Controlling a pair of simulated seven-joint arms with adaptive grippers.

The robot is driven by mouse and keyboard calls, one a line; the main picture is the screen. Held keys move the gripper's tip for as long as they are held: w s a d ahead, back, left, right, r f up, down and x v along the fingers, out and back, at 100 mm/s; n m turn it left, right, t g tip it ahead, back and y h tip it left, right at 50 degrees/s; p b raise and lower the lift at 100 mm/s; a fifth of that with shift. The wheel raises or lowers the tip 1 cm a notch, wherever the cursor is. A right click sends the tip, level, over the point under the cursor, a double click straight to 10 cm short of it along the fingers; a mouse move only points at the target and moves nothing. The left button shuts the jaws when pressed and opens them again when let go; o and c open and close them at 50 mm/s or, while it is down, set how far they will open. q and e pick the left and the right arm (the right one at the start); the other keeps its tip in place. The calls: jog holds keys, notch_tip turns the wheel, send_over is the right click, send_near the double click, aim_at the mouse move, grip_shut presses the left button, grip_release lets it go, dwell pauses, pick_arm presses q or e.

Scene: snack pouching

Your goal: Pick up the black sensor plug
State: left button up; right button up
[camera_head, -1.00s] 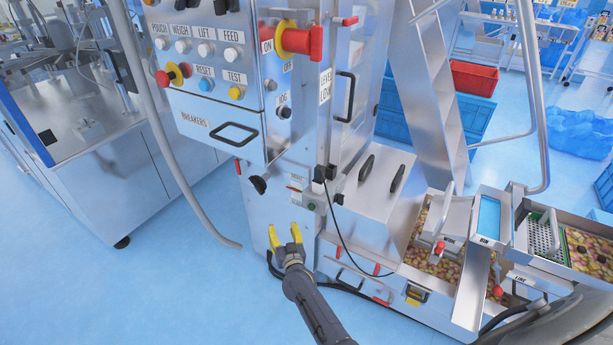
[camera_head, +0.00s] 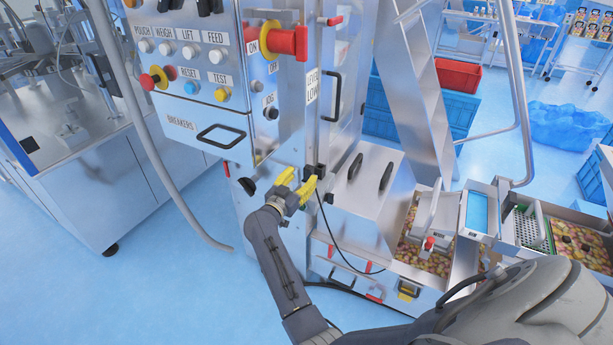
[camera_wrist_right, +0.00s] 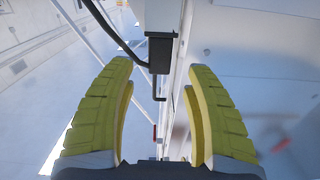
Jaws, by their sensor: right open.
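The black sensor plug (camera_head: 320,170) sits on the front corner of the steel machine, below the LEVEL LOW label, with a thin black cable hanging from it. In the right wrist view, a black block (camera_wrist_right: 160,52), which seems to be the plug, is just beyond and between the fingertips, under a grey housing. A black cable curves to it from the upper left. My right gripper (camera_head: 298,182) has yellow fingers, is open and empty, and is close to the plug at its left. Contact cannot be seen. My left gripper is not in view.
The control panel (camera_head: 187,62) with buttons and a red knob (camera_head: 288,42) is above the gripper. A steel box with two black handles (camera_head: 362,205) stands right of the plug. Bins of snacks (camera_head: 425,240) are farther right. Open blue floor (camera_head: 180,290) lies at lower left.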

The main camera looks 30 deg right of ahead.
aim_at(306, 172)
jog(key=shift+d+n, duration=0.1)
jog(key=shift+n, duration=0.2)
jog(key=shift+w+d, duration=0.1)
jog(key=shift+d, duration=0.1)
jog(key=shift+x, duration=2.2)
jog(key=shift+o, duration=0.2)
jog(key=c, duration=1.2)
